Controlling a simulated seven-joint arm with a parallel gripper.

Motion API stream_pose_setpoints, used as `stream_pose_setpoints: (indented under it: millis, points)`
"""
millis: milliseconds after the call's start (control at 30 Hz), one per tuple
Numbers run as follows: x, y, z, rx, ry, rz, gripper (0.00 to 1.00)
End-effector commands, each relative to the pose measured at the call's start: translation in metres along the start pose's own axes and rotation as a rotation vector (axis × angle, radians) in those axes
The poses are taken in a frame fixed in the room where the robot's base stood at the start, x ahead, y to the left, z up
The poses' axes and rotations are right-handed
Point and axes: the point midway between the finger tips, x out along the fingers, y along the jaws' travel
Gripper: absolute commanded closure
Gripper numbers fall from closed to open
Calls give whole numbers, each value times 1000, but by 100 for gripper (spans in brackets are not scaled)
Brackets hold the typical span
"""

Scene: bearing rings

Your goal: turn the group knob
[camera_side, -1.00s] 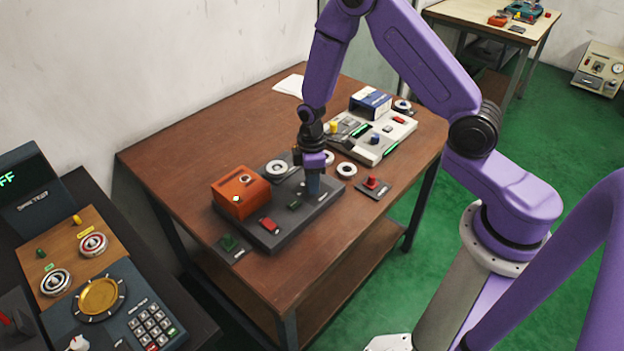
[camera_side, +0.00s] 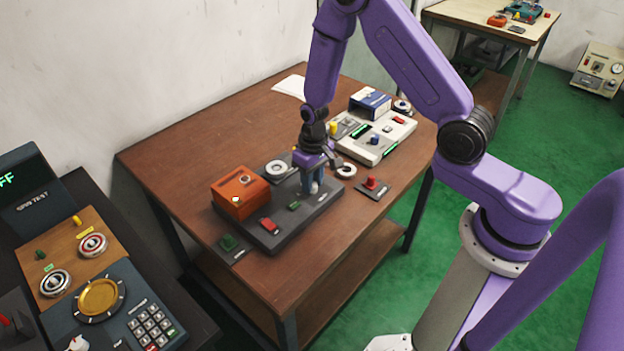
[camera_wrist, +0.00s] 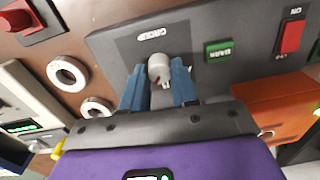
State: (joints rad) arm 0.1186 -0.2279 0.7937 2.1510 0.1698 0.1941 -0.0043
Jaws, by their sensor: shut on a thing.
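The group knob (camera_wrist: 159,67) is a small light grey knob on a dark panel (camera_wrist: 110,45), next to a white "GROUP" label in the wrist view. My gripper (camera_wrist: 158,80) has one blue finger on each side of the knob and is shut on it. In the side view, my gripper (camera_side: 312,188) points down at the right end of the dark panel (camera_side: 250,233). There the fingers mostly hide the knob.
Also on the panel are a green button (camera_wrist: 218,52), a red switch (camera_wrist: 291,37) and an orange box (camera_side: 240,200). Pale rings (camera_side: 346,170) lie close by on the brown table (camera_side: 190,135). A red button box (camera_side: 370,187) stands right; a white console (camera_side: 382,152) stands behind.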

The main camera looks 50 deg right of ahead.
Motion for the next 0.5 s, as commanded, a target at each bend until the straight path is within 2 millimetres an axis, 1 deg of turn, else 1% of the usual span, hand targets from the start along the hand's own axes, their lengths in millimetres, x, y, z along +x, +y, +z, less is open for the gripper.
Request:
stream_pose_setpoints:
  millis: [200, 500]
  points:
    - [0, 0, 1, 180, 5, 0, 100]
    - [0, 0, 1, 351, 10, 0, 100]
